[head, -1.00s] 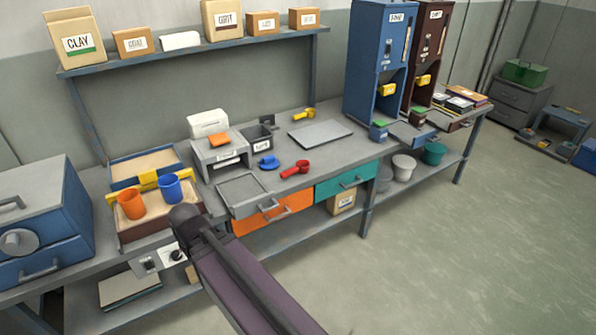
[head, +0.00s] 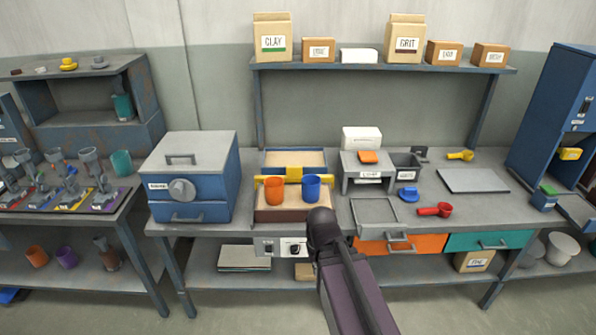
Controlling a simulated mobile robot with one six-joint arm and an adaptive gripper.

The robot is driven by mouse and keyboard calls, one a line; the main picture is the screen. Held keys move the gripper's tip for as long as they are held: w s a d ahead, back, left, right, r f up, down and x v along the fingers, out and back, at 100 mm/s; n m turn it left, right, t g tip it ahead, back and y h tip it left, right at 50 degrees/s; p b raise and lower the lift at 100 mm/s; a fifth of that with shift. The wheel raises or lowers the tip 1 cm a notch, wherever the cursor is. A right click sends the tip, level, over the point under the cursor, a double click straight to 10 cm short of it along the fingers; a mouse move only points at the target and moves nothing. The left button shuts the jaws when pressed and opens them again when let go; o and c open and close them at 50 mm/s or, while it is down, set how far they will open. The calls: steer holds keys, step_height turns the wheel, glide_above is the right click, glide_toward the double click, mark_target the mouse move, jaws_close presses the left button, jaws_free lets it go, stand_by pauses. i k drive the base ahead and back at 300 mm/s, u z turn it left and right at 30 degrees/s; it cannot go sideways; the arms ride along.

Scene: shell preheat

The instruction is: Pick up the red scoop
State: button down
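The red scoop (head: 443,210) lies on the grey workbench (head: 480,210) in the head view, right of centre. Its handle points left, and its cup is at the right end. It sits near the bench's front edge, above the gap between the orange drawer (head: 428,244) and the teal drawer (head: 470,241). Nothing touches it that I can see. My arm reaches up from the bottom of the picture, its dark joint left of the scoop; my gripper does not show.
A blue scoop-like piece (head: 407,198) and a grey tray (head: 376,212) lie left of the scoop. A yellow scoop (head: 460,156) and a flat grey plate (head: 473,181) lie behind it. Orange (head: 275,189) and blue (head: 311,186) cups stand further left. Bench space right of the scoop is clear.

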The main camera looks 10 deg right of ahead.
mark_target(434, 211)
steer(key=k, duration=1.3)
steer(key=z, duration=0.3)
steer(key=i, duration=0.7)
steer(key=z, duration=0.55)
steer(key=i, duration=1.05)
steer(key=z, duration=0.1)
